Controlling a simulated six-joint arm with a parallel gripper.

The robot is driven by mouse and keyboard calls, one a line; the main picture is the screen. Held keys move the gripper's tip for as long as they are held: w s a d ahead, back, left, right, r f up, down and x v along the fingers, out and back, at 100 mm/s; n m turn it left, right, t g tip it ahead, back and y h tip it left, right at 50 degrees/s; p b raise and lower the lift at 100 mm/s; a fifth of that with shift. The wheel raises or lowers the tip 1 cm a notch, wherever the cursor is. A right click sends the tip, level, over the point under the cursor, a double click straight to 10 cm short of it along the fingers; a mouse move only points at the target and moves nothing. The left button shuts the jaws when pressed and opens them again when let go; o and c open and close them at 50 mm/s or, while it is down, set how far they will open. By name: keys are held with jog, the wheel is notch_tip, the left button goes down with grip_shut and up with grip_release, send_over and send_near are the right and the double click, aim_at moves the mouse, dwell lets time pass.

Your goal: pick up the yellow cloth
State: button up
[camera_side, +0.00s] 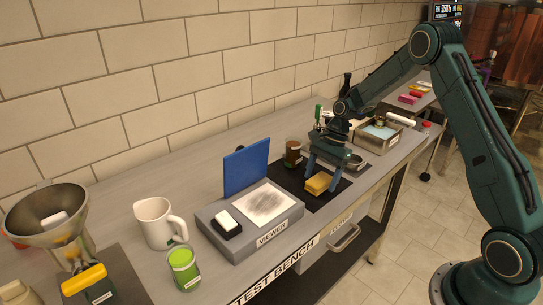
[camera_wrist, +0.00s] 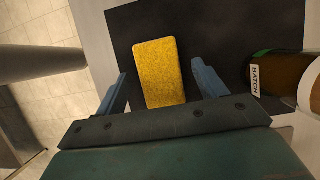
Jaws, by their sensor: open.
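The yellow cloth (camera_side: 318,183) is a folded, block-like piece lying flat on a black mat (camera_side: 300,184) near the bench's front edge. In the wrist view the cloth (camera_wrist: 158,85) lies between my two fingers, slightly tilted, with a gap on each side. My gripper (camera_side: 323,178) points down over the cloth. Its fingers are open and hold nothing. The wrist view shows one finger to each side of the cloth. How far the fingertips are above the mat is hard to tell.
A brown jar (camera_wrist: 272,75) labelled BATCH stands right of the cloth in the wrist view. A grey viewer box (camera_side: 248,228) with an upright blue panel (camera_side: 246,167) sits left of the mat. A metal tray (camera_side: 375,140) and a small metal dish (camera_side: 355,161) are beyond my gripper.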

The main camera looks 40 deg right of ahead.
aim_at(321, 179)
dwell(0.4)
jog(key=c, duration=1.1)
jog(key=shift+r, duration=0.1)
notch_tip(321, 179, up, 20)
jog(key=shift+f, duration=0.1)
jog(key=shift+o, duration=0.7)
jog(key=shift+o, duration=1.1)
jog(key=c, duration=0.6)
